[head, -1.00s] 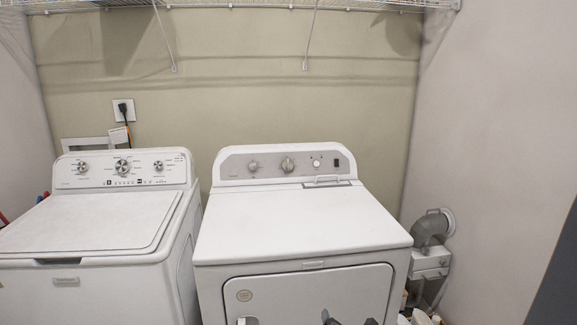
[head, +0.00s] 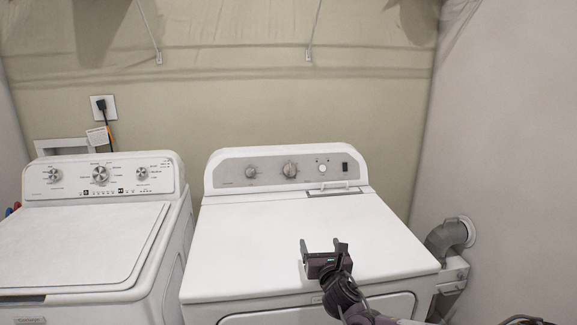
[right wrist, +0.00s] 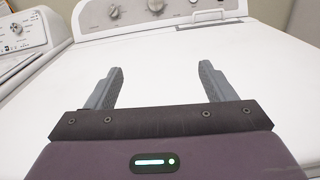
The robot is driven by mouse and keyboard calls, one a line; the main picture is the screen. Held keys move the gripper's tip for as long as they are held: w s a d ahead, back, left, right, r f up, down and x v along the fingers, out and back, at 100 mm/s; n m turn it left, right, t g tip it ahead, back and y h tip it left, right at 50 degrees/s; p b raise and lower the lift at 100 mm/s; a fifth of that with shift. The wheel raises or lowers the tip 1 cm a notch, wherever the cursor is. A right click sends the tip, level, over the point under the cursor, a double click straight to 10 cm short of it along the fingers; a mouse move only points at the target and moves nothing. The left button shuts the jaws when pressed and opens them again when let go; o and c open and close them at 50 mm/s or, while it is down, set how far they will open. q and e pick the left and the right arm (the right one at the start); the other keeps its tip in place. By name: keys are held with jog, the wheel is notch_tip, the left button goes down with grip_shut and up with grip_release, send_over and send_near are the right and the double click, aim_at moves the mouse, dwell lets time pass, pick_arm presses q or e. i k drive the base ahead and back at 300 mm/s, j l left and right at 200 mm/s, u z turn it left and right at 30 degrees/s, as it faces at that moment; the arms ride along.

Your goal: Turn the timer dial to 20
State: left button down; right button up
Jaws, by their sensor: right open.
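The dryer (head: 290,240) on the right has a grey control panel along its raised back. The panel bears a left knob (head: 251,172), a larger middle dial (head: 290,169) and a small white knob (head: 322,168). I cannot read the dial's markings. My right gripper (head: 321,243) is open and empty over the front part of the dryer's top, well short of the panel. In the right wrist view its two fingers (right wrist: 160,88) are spread and point toward the panel, with the middle dial (right wrist: 156,6) partly cut off at the top. My left gripper is not in view.
The washer (head: 85,245) stands to the left, with its own knobs (head: 100,174). A lint-screen handle (head: 334,185) sits at the back of the dryer top. The dryer top is otherwise clear. A grey vent duct (head: 447,238) is at the right wall.

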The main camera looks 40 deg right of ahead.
aim_at(290, 169)
jog(key=i+l, duration=1)
jog(key=i, duration=0.2)
